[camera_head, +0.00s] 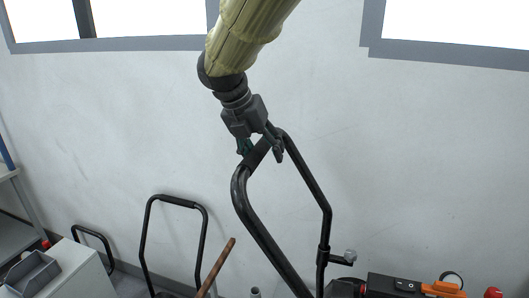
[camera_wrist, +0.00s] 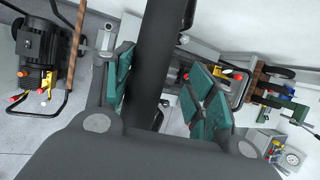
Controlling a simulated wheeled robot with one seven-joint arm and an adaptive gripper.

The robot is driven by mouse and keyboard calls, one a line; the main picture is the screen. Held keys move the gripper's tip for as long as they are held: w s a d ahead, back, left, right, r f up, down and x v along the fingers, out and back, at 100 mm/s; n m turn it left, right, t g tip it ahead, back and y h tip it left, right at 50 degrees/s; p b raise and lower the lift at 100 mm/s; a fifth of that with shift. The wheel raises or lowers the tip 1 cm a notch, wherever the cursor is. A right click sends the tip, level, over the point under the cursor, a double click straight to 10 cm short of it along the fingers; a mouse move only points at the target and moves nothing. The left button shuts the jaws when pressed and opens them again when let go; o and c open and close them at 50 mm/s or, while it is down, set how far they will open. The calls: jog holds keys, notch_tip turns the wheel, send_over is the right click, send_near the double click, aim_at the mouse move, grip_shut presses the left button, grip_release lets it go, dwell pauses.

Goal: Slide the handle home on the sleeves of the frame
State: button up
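The handle (camera_head: 261,225) is a tall black bent-tube loop, standing tilted in the head view. Its top bar lies at my gripper (camera_head: 261,149). In the wrist view the black tube (camera_wrist: 160,50) runs between the green-padded fingers of my gripper (camera_wrist: 158,82). The fingers straddle the tube. A gap shows between the tube and the right pads, so the gripper looks open around it. A clamp joint with a grey knob (camera_head: 350,256) sits low on the handle's right leg. The frame's sleeves are not clearly visible; the handle's lower left end is cut off by the picture edge.
A black and orange machine part (camera_head: 410,286) is at the lower right. Another black loop handle (camera_head: 178,202) and a brown wooden stick (camera_head: 221,260) stand to the left. A grey tray (camera_head: 32,273) rests on a white cabinet. The wall (camera_head: 430,150) behind is bare.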

jog(key=v, duration=1.1)
jog(key=shift+r, duration=0.2)
jog(key=shift+f, duration=0.1)
